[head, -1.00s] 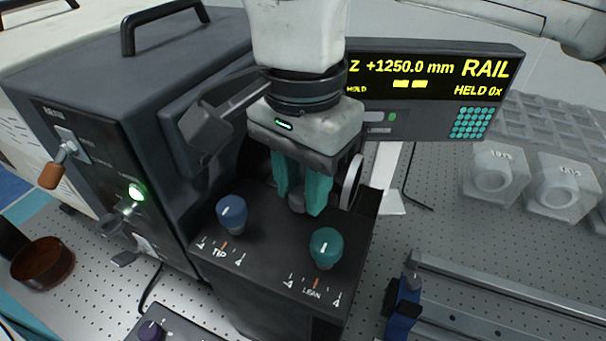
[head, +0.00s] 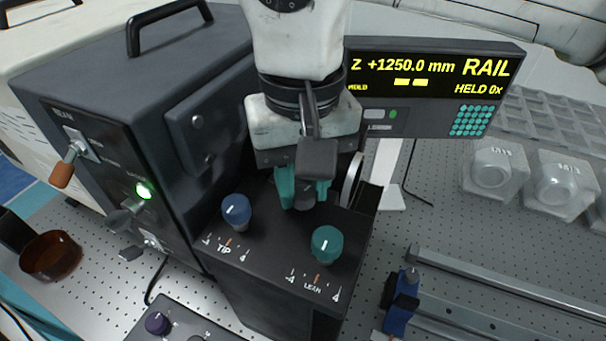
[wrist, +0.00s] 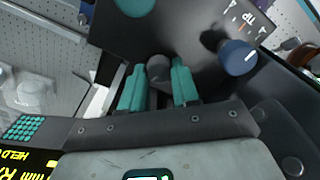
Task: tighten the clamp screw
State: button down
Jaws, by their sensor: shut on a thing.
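The clamp screw appears as a dark grey round knob (head: 304,199) on top of the black mount, behind the two dials. It also shows in the wrist view (wrist: 158,70), between the teal fingers. My gripper (head: 302,198) points down at the mount with its teal fingers on either side of the knob, shut on it. In the wrist view my gripper (wrist: 157,88) has one finger at each side of the knob. The blue TIP dial (head: 237,210) and the teal LEAN dial (head: 326,245) stand in front of the fingers.
A display (head: 435,85) reads "Z +1250.0 mm", "RAIL" and "HELD 0x". A black box (head: 130,90) with a lit green lamp stands at left. A rail (head: 500,280) lies at right. Clear blocks (head: 495,170) stand beyond it.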

aim_at(301, 191)
jog(key=shift+r+n, duration=0.1)
jog(key=shift+n, duration=1.5)
jog(key=c, duration=0.8)
grip_release()
notch_tip(301, 191, up, 11)
jog(key=shift+f, duration=0.15)
